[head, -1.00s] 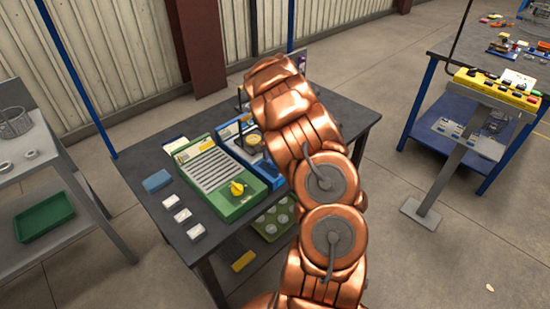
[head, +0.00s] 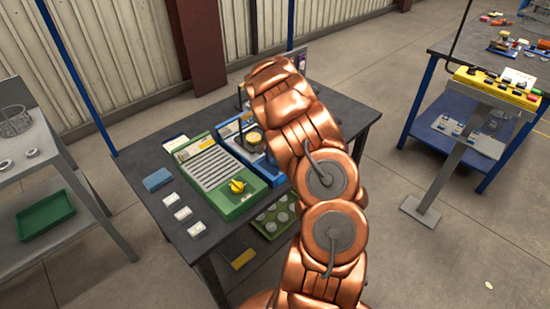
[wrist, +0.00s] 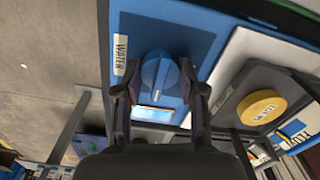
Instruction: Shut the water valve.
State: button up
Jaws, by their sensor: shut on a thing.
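The water valve's round blue knob (wrist: 159,78) stands on a blue panel (wrist: 190,40) beside a white label reading WATER (wrist: 120,54). A raised grip bar runs across the knob. My gripper (wrist: 160,92) has one finger on each side of the knob and is shut on it. In the head view, my copper arm reaches over the dark table (head: 335,120) and hides the knob and my gripper. Part of a blue unit (head: 228,132) shows left of the arm.
A yellow round knob (wrist: 262,107) on a dark mount sits right of the valve. A green unit (head: 225,195) with a yellow knob (head: 237,186) stands close on the left.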

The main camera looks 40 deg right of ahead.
jog(key=shift+f+b, duration=0.1)
jog(key=shift+b, duration=0.2)
jog(key=shift+c, duration=0.3)
jog(key=n+b, duration=0.2)
jog(key=shift+w+a+f+n+b, duration=0.1)
jog(key=shift+w+n+b, duration=0.05)
jog(key=shift+n+b, duration=0.2)
jog(key=n+b, duration=0.4)
jog(key=n, duration=0.1)
jog(key=shift+n, duration=0.25)
jog(key=n+b, duration=0.2)
jog(key=n, duration=0.2)
jog(key=shift+n, duration=0.3)
jog(key=n, duration=0.1)
jog(key=n+b, duration=0.1)
jog(key=n, duration=0.3)
jog(key=shift+r, duration=0.25)
jog(key=o, duration=1.1)
jog(key=shift+o, duration=0.2)
